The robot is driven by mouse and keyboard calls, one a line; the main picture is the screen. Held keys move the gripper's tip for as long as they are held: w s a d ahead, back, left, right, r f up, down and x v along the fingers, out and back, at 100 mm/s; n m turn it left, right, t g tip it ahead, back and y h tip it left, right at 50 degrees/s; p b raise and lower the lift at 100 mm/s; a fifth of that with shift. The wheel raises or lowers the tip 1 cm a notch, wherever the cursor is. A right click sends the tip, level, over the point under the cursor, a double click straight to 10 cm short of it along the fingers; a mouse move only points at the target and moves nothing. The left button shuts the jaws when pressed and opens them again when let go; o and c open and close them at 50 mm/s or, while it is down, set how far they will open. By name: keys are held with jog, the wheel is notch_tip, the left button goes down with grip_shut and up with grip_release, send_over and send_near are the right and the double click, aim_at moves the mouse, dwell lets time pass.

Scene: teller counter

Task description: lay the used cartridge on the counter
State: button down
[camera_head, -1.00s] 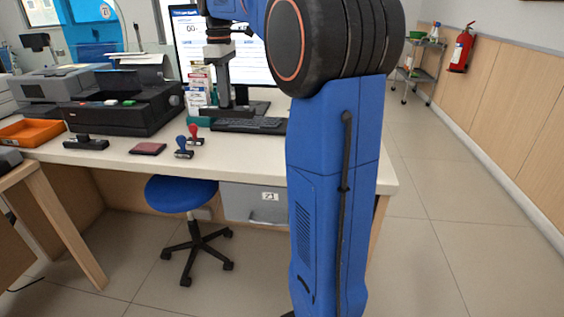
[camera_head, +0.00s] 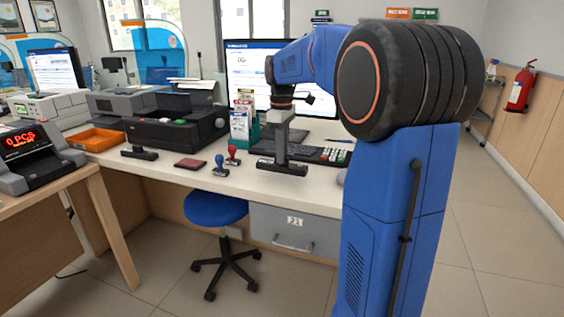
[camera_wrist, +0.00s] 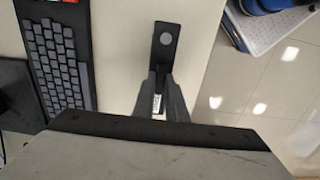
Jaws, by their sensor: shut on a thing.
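My gripper (camera_head: 283,157) is shut on a dark cartridge (camera_head: 292,170), which shows as a black bar across the fingertips. In the wrist view the two grey fingers (camera_wrist: 163,98) pinch the cartridge (camera_wrist: 165,48); it has a grey round spot at its far end and a white label between the fingers. It is over the front part of the pale counter (camera_head: 180,181), in front of the keyboard. I cannot tell whether it touches the top. A similar black cartridge-like piece (camera_head: 139,153) lies at the counter's left part, apart from my gripper.
A keyboard (camera_head: 300,150) lies behind the gripper, with a monitor (camera_head: 245,75) beyond. Blue (camera_head: 220,166) and red (camera_head: 232,156) stamps and a dark red pad (camera_head: 190,163) are to the left. A black printer (camera_head: 170,128) and orange tray (camera_head: 97,140) stand farther left.

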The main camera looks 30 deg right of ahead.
jog(key=shift+f, duration=1.45)
jog(key=shift+f, duration=0.15)
jog(key=c, duration=1.8)
grip_release()
jog(key=shift+o, duration=0.2)
notch_tip(320, 180, up, 12)
jog(key=s+a+f+m+t, duration=0.1)
jog(key=s+a+f, duration=0.4)
jog(key=s, duration=0.5)
jog(key=s+a+f+m+t, duration=0.2)
jog(key=s+a+f+m, duration=0.2)
jog(key=s+f, duration=0.4)
jog(key=s+a+f+m+t, duration=0.1)
jog(key=s+a+f+m, duration=0.1)
jog(key=s+a+f, duration=0.5)
jog(key=s, duration=0.5)
jog(key=shift+f+m+t, duration=0.25)
jog(key=shift+m+t, duration=0.05)
jog(key=shift+t, duration=0.1)
